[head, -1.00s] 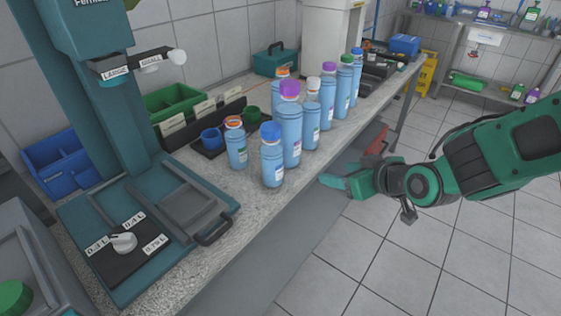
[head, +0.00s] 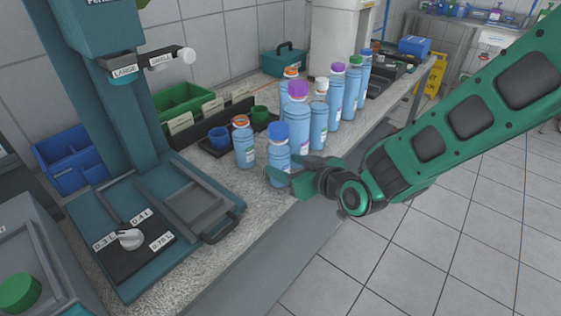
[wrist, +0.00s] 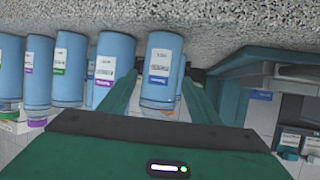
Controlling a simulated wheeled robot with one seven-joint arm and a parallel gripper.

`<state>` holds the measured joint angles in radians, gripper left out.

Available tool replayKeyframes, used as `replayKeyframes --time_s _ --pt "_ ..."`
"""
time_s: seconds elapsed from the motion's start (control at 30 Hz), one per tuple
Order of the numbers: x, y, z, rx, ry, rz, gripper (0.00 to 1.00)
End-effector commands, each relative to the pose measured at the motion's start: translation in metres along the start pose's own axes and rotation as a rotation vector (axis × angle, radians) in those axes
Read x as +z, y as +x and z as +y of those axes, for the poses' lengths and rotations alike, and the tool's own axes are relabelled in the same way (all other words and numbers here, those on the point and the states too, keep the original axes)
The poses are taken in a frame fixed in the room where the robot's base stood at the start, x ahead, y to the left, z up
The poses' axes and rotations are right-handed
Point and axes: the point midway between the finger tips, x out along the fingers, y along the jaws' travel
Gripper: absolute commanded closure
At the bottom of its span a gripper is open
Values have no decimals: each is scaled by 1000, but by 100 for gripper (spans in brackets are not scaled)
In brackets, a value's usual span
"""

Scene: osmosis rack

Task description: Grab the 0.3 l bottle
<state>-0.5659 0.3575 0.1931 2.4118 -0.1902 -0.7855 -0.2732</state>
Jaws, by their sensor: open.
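Several light-blue bottles stand upright in rows on the counter. Label print is too small to read, so I cannot tell which bottle is 0.3 l. My gripper (head: 288,174) is open at the counter's front edge, with its fingers low beside the blue-capped bottle. In the wrist view, which is upside down, a bottle with a blue label stripe (wrist: 161,68) shows between the green fingers. Contact cannot be told.
Taller bottles with purple (head: 296,118) and white (head: 318,120) caps stand close behind. A teal filling machine (head: 125,235) is at the left.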

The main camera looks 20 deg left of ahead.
Motion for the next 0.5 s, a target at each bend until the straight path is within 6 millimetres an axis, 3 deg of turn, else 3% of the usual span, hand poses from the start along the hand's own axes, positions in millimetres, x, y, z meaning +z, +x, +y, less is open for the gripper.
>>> replayKeyframes --time_s 0.23,0.5 --pt "0 34 0 -1 -1 -2 43" --pt "0 40 1 0 0 -2 43"
